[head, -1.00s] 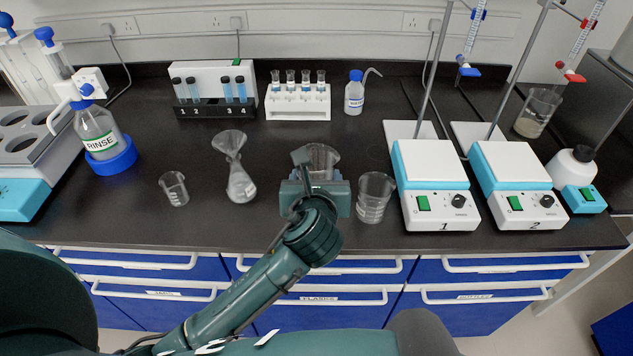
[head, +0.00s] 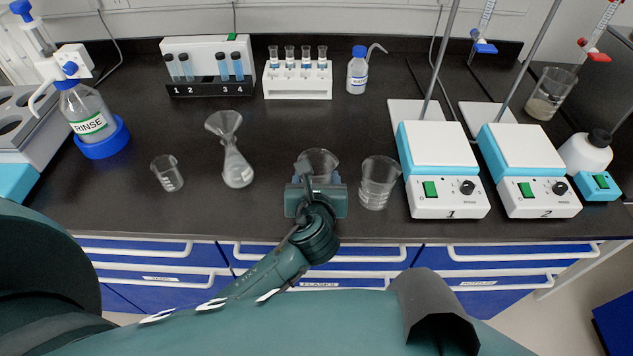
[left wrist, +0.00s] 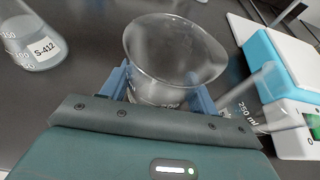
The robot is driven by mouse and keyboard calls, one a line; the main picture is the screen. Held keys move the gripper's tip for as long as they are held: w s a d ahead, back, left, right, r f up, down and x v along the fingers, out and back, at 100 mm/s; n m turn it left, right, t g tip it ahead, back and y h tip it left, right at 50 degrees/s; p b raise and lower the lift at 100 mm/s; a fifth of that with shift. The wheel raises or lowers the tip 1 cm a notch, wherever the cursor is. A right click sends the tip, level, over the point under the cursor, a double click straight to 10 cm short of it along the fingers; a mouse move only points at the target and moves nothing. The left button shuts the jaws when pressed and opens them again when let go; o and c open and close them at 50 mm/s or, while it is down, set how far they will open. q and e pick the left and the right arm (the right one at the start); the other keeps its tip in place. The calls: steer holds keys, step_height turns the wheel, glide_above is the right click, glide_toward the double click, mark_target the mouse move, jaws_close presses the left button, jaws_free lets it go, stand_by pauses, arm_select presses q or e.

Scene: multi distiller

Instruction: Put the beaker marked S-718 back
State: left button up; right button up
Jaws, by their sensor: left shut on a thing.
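My left gripper (head: 317,183) is shut on a clear glass beaker (head: 318,160) near the counter's front edge. In the left wrist view the beaker (left wrist: 175,55) stands between the two blue fingers, open end up. Its label is not readable, so I cannot tell whether it is S-718. I cannot tell whether its base touches the counter. A larger beaker (head: 379,184) stands just right of it, marked 250 ml in the left wrist view (left wrist: 250,105). My right gripper is not in view.
A flask with a funnel (head: 236,168) stands to the left; the wrist view shows its S-412 label (left wrist: 45,50). A small beaker (head: 167,173) is further left. Hotplate stirrer 1 (head: 443,170) stands right. Tube racks (head: 297,92) and a wash bottle (head: 357,72) are behind. The counter between is clear.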

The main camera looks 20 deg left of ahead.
arm_select(q)
steer(key=shift+f, duration=0.3)
steer(key=shift+f, duration=0.2)
steer(key=o, duration=1.2)
